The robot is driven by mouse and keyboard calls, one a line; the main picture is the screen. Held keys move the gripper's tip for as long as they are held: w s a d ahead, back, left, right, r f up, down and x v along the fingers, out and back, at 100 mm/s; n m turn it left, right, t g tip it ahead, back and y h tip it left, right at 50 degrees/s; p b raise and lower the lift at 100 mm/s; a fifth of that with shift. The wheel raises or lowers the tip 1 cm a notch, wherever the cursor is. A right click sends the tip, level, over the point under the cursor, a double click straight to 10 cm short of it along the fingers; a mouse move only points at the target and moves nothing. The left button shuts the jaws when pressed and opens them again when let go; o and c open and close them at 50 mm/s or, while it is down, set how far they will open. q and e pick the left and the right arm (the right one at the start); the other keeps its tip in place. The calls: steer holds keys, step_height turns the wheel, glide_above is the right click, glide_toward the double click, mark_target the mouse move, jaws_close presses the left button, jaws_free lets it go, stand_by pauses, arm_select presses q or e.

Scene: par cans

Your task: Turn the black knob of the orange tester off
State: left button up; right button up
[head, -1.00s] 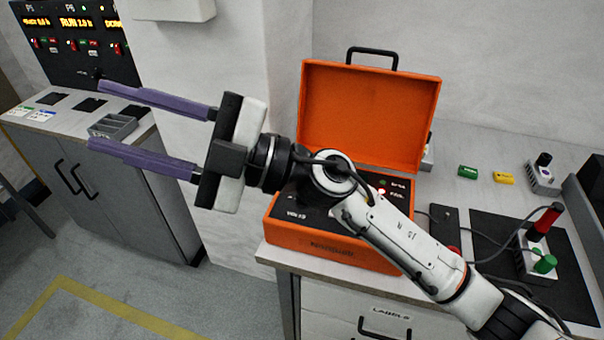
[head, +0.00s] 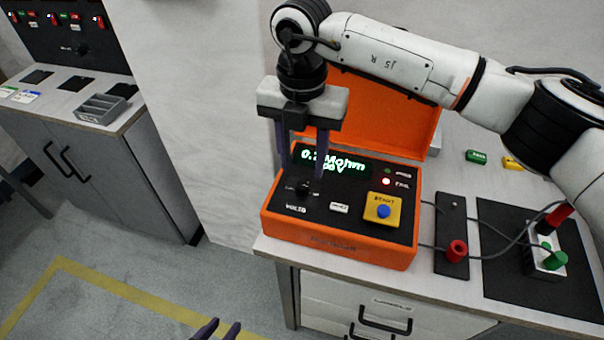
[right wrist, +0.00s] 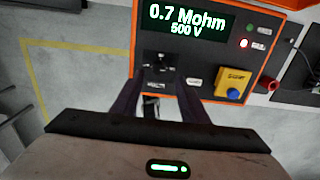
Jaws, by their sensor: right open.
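The orange tester (head: 338,244) stands with its lid up on the bench. Its display (right wrist: 184,20) reads 0.7 Mohm and 500 V in the right wrist view. The red lamp (head: 386,182) by FAIL is lit. The black knob (right wrist: 160,66) is on the tester's dark panel; in the head view (head: 304,188) it is partly hidden by my fingers. My right gripper (head: 302,178) points down over the panel, open, with its fingertips on either side of the knob. I cannot tell whether they touch it. My left gripper (head: 219,328) shows only its parted fingertips at the bottom edge.
A yellow plate with a blue button (head: 384,209) is right of the knob. Cables run from the tester to a black strip with a red post (head: 456,250) and a box with red and green plugs (head: 546,250). The raised lid (head: 390,120) stands behind my gripper.

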mark_target(302, 185)
step_height(302, 185, down, 6)
steer(key=shift+r+p, duration=0.1)
steer(key=shift+p, duration=0.2)
jaws_close()
